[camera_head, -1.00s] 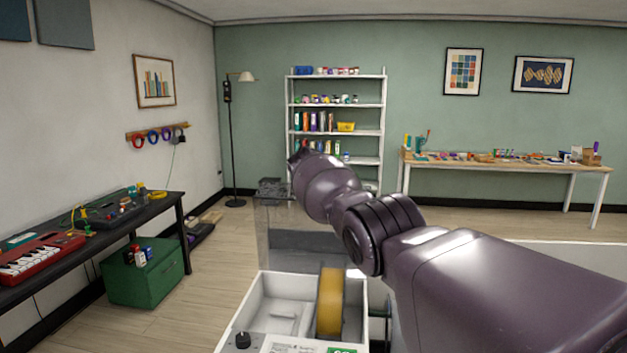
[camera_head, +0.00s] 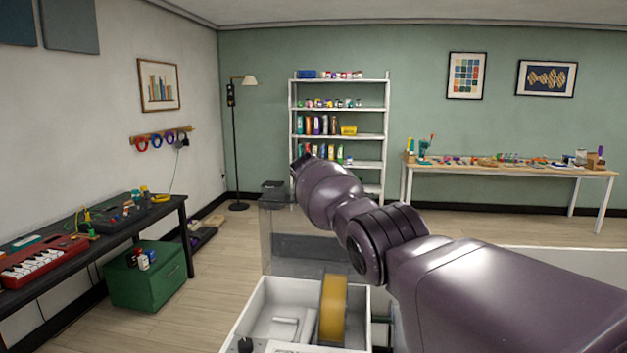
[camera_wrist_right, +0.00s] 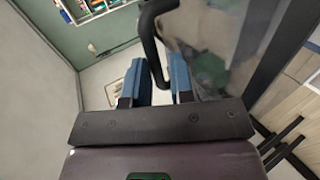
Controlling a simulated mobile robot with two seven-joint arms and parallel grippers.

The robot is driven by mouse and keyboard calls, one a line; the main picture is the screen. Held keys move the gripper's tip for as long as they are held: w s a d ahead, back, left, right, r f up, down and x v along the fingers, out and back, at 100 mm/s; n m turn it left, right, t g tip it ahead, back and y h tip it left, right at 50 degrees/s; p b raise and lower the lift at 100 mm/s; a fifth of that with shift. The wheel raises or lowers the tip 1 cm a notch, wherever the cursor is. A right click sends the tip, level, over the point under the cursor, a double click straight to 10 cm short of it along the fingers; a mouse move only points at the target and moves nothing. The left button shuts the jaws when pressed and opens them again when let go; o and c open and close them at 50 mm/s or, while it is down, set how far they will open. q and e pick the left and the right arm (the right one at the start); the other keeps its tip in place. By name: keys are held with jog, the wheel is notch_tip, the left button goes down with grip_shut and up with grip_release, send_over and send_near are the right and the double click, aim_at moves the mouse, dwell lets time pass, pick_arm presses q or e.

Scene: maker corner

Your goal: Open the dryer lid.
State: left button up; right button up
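The dryer (camera_head: 262,304) is a white box at the bottom middle of the head view, with a yellow spool (camera_head: 332,308) inside. Its see-through lid (camera_head: 285,250) stands raised, roughly upright, at the back of the box, partly hidden by my right arm. The lid's clear panel (camera_wrist_right: 210,60) lies to the right of the handle. My right fingers are hidden in the head view. My left gripper is out of view.
A black table (camera_head: 120,233) with a red keyboard (camera_head: 42,261) stands on the left, with a green box (camera_head: 148,283) beneath. A white shelf (camera_head: 340,109) and a long workbench (camera_head: 510,168) stand at the far wall. Bare floor (camera_head: 222,262) lies left of the dryer.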

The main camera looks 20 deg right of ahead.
jog(key=shift+s+a+r+p, duration=0.15)
jog(key=shift+s+r+p, duration=0.15)
jog(key=shift+p, duration=0.35)
jog(key=shift+s+a+r+p, duration=0.15)
jog(key=shift+r+p, duration=0.25)
jog(key=shift+p, duration=0.2)
jog(key=shift+s+a+p, duration=0.3)
jog(key=shift+s+p, duration=0.2)
jog(key=shift+p, duration=0.7)
jog(key=shift+s+a, duration=0.25)
jog(key=shift+s, duration=0.1)
jog(key=shift+s+a+r+b, duration=0.3)
jog(key=shift+s+r+b, duration=0.05)
jog(key=shift+s, duration=0.15)
jog(key=shift+b+v, duration=0.4)
jog(key=shift+v, duration=2.5)
